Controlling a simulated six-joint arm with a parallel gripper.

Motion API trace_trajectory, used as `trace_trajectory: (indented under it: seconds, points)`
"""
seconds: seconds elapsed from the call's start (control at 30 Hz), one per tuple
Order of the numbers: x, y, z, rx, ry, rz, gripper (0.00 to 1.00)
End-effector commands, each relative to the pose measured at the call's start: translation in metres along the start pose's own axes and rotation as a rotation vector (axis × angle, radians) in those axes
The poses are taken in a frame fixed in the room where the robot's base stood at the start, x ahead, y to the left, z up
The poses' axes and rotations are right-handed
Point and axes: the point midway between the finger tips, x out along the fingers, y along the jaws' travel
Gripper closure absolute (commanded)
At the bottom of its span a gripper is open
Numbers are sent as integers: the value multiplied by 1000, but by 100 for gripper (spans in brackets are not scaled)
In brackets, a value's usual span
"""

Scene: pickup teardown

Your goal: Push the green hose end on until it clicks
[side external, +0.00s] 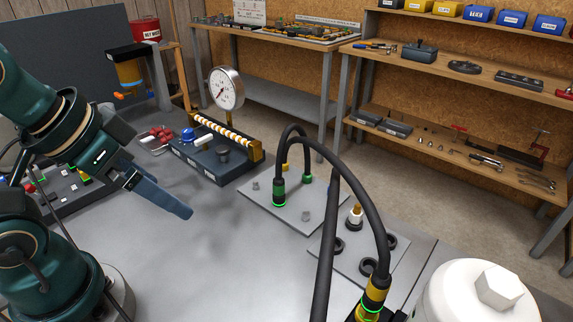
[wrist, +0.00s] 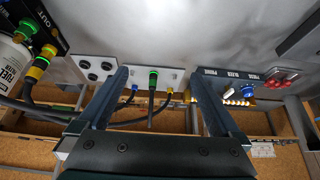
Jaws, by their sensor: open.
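A green-collared hose end (side external: 279,192) stands upright on a light grey plate (side external: 257,207), with a bright green ring at its base. In the wrist view a green hose end (wrist: 153,80) shows on the plate, between and beyond my fingers. Whether it is fully seated I cannot tell. A smaller green fitting (side external: 307,179) is on the same plate. My gripper (side external: 186,211) is open and empty, above the bench to the left of the plate and apart from the hose end. It also shows in the wrist view (wrist: 158,73).
A yellow-collared hose end (side external: 377,287) with a green ring sits on a black block at the front right. Black hoses arch over the plates. A white canister (side external: 468,295) is beside it. A gauge (side external: 226,88) and tool base (side external: 212,160) stand behind.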

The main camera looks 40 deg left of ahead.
Motion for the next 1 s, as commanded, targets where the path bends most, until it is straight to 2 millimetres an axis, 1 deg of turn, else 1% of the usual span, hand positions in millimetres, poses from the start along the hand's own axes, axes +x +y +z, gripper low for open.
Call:
trace_trajectory:
  seconds: [0.3,0.37,0.4,0.47,0.57,0.73,0.87,1.0]
  points:
    - [0,0,0,3,-1,2,0]
    - [0,0,0,7,-1,2,23]
    - [0,0,2,17,-9,2,33]
    - [-5,0,-3,34,-2,2,33]
    - [-15,0,-19,61,20,1,33]
    - [-25,1,-61,122,-4,3,33]
    - [-21,2,-93,166,-46,7,33]
    - [-6,3,-126,209,-101,15,33]
